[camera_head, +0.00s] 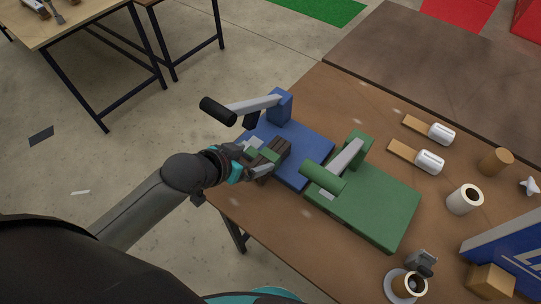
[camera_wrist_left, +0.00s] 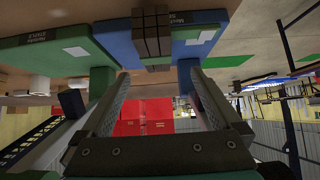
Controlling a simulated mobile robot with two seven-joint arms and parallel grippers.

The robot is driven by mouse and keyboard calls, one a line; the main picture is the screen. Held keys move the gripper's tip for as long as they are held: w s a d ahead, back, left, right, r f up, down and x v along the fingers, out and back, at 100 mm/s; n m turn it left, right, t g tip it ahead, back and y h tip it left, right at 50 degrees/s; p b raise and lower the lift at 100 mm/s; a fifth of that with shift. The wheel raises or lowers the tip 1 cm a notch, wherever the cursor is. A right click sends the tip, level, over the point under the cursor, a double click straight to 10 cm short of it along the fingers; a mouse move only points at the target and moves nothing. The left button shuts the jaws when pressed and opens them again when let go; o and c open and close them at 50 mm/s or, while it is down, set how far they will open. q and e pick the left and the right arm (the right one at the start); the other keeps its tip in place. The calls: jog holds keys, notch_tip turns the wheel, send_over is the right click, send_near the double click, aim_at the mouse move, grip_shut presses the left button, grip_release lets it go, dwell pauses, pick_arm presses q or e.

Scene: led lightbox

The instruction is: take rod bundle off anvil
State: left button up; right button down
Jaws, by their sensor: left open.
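A dark brown rod bundle (camera_head: 279,147) lies at the blue press (camera_head: 310,152), whose lever with a black handle is raised. In the left wrist view the rod bundle (camera_wrist_left: 151,38) has a dark band across it and lies along the blue base (camera_wrist_left: 187,32). My left gripper (camera_head: 266,157) is at the near end of the bundle. Its two fingers (camera_wrist_left: 160,76) are apart, with the bundle beyond and between their tips; I see no grip on it. The anvil under the bundle is mostly hidden. My right gripper is not in view.
A green press (camera_head: 372,207) with a green handle stands right of the blue one.

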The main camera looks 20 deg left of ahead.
aim_at(270, 154)
pick_arm(q)
jog(key=b+x, duration=0.1)
jog(key=x, duration=0.4)
jog(key=shift+w+f, duration=0.15)
jog(key=shift+w+d+f, duration=0.2)
jog(key=shift+w+f, duration=0.1)
jog(key=x, duration=0.2)
jog(key=b+x, duration=0.1)
jog(key=x, duration=0.1)
jog(key=shift+d+f, duration=0.1)
jog(key=shift+d, duration=0.2)
jog(key=shift+w+d+f, duration=0.15)
jog(key=shift+w+f, duration=0.1)
jog(key=shift+w, duration=0.05)
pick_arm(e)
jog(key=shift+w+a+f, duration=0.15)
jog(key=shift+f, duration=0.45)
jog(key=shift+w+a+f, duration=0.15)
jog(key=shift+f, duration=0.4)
pick_arm(q)
jog(key=shift+c, duration=0.2)
grip_shut()
jog(key=shift+w+r, duration=0.1)
jog(key=shift+r, duration=0.05)
